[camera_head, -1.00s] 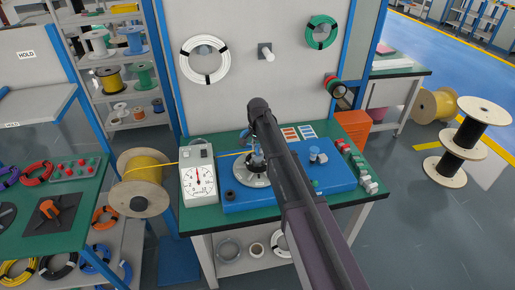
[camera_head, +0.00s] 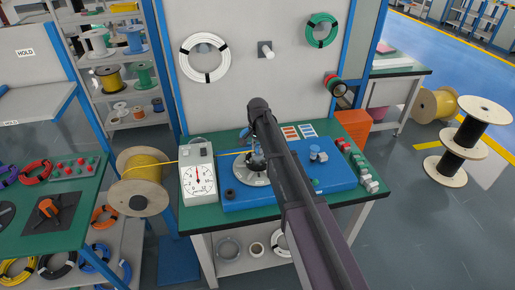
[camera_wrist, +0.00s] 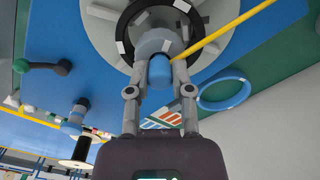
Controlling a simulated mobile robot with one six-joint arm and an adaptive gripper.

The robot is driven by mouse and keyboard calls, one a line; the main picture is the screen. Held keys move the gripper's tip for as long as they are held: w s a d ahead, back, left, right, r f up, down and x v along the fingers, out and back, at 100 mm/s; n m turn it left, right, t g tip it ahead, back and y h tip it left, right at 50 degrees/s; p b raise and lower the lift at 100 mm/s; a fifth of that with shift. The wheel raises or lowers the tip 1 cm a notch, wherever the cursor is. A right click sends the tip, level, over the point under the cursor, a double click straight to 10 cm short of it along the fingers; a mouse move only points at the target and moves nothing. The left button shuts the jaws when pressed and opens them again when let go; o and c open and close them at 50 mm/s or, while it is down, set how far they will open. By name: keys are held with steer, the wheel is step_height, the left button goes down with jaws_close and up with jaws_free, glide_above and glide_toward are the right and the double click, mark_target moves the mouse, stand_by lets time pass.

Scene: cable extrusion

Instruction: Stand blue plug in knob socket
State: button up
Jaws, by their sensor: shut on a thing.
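My gripper (camera_wrist: 159,72) is shut on a blue plug (camera_wrist: 160,73), which sits between its two fingertips. Beyond the plug is a grey round part (camera_wrist: 157,43) inside a black ring (camera_wrist: 126,46), over a pale grey disc (camera_wrist: 100,12). I cannot tell whether the plug touches the grey part. In the head view my gripper (camera_head: 257,161) is low over the disc (camera_head: 250,180), and my arm hides the plug. A grey knob with a blue part (camera_head: 318,154) stands to the right on the blue base (camera_head: 340,176). I cannot tell which part is the knob socket.
A yellow cable (camera_wrist: 238,22) runs close past the fingers, from the spool (camera_head: 140,172) at left. A blue ring (camera_wrist: 225,93) is beside my gripper. A dial gauge (camera_head: 199,174) stands left of the base. Colored parts (camera_head: 360,168) line the bench's right edge.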

steer(key=o, duration=0.9)
steer(key=shift+o, duration=0.2)
steer(key=shift+r, duration=0.1)
step_height(320, 180, up, 8)
steer(key=p, duration=0.8)
steer(key=s+d+n, duration=0.5)
steer(key=s+d, duration=1.8)
steer(key=s, duration=0.3)
steer(key=shift+n, duration=0.4)
